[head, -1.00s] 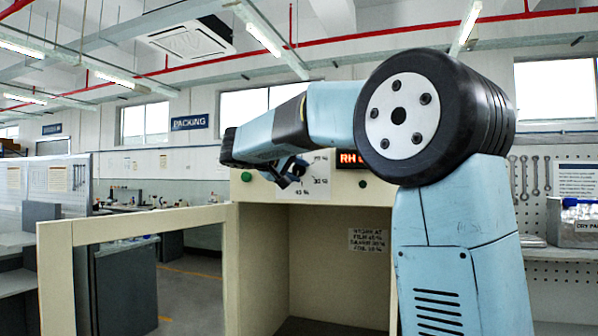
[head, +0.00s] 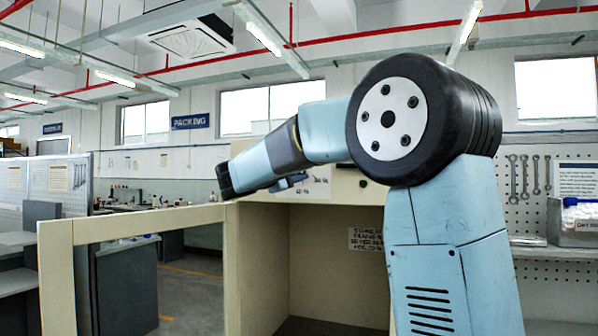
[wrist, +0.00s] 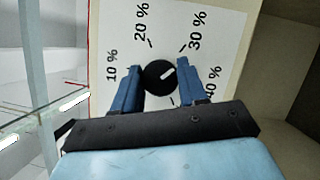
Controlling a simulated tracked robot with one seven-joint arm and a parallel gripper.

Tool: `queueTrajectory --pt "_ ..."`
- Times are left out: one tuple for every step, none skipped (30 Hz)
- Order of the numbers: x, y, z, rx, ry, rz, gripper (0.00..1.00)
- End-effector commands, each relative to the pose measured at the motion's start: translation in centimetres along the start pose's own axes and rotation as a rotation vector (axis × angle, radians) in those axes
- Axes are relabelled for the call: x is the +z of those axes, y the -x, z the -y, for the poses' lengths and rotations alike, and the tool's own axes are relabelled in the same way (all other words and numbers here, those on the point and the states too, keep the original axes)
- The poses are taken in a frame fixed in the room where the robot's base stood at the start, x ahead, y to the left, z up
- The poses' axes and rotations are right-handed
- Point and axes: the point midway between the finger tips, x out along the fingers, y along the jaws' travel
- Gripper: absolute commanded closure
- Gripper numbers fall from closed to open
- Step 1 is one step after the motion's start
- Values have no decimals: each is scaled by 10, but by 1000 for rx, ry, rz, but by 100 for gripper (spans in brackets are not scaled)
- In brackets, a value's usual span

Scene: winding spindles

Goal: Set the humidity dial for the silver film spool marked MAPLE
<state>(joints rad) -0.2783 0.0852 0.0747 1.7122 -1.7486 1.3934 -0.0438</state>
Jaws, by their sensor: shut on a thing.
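The humidity dial (wrist: 155,80) is a round black knob with a white pointer mark, on a white scale plate (wrist: 221,38) in the wrist view. The scale reads 10 %, 20 %, 30 % and 40 % clockwise. The pointer aims up and right, between 30 % and 40 %. My gripper (wrist: 159,70) has its blue fingers on either side of the knob, shut on it. In the head view my gripper (head: 292,181) is at the cabinet's front panel, and my arm hides the dial. No spool is in view.
The beige cabinet (head: 258,262) has an open compartment below the panel, with a small printed note (head: 366,239) inside, too blurred to read. Its open door frame (head: 130,222) extends left. A bin (head: 576,222) stands at the right by the pegboard.

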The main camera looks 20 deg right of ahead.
Motion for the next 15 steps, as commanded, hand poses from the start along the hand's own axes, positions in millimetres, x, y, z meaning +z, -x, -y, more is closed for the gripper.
queueTrajectory --pt "-3 2 5 7 35 -6 88" --pt "-3 2 5 13 53 -6 88" --pt "-3 2 5 21 73 -6 88" --pt "-3 2 5 27 87 -6 88" --pt "-3 2 5 33 101 -6 88" --pt "-3 2 5 40 117 -6 88" --pt "-4 2 6 44 128 -7 88" --pt "-4 2 6 48 139 -7 88" --pt "-4 2 6 53 150 -7 88" --pt "-3 2 6 56 158 -7 88" --pt "-3 2 6 59 165 -7 88" --pt "-3 2 6 62 173 -6 88" --pt "-3 2 6 63 178 -6 88" --pt "-3 2 6 65 182 -6 88" --pt "-3 1 7 66 187 -6 88"
